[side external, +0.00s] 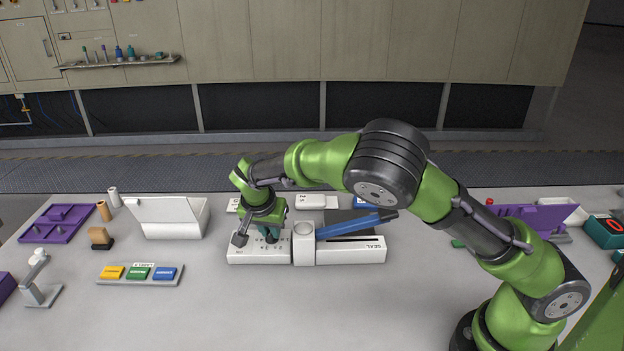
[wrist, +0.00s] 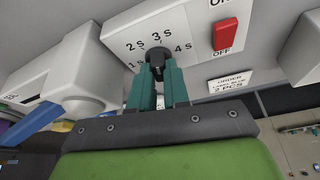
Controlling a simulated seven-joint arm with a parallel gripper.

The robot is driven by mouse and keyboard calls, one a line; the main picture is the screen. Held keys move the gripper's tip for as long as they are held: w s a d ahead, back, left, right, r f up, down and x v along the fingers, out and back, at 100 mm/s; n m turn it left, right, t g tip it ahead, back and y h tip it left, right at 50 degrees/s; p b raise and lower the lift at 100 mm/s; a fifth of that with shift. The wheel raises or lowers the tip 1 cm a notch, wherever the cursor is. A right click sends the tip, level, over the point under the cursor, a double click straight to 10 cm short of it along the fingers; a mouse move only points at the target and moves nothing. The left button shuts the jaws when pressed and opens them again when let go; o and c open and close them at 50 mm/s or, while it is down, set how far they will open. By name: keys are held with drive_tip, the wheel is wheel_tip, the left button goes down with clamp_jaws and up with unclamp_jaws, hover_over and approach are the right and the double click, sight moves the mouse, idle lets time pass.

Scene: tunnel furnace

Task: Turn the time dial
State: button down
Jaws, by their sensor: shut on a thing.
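The time dial (wrist: 154,56) is a small black knob on a white control panel, with marks 2s, 3s and 4s printed around it in the wrist view. My gripper (wrist: 156,76) has its two teal fingers shut on the dial. In the side external view my gripper (side external: 270,232) points down at the white box (side external: 258,252), and the dial is hidden there by the fingers. The mark the dial points to cannot be read clearly.
A red switch (wrist: 226,33) marked OFF sits beside the dial. Right of the box is a white sealer (side external: 350,255) with a raised blue arm (side external: 350,224). A tray of coloured blocks (side external: 140,274) lies front left. The front middle table is clear.

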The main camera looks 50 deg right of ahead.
drive_tip(key=shift+a+m+g, duration=0.1)
drive_tip(key=shift+m+g, duration=0.5)
drive_tip(key=shift+m, duration=1)
drive_tip(key=c, duration=1.1)
unclamp_jaws()
drive_tip(key=v, duration=1.6)
drive_tip(key=shift+a+r, duration=0.35)
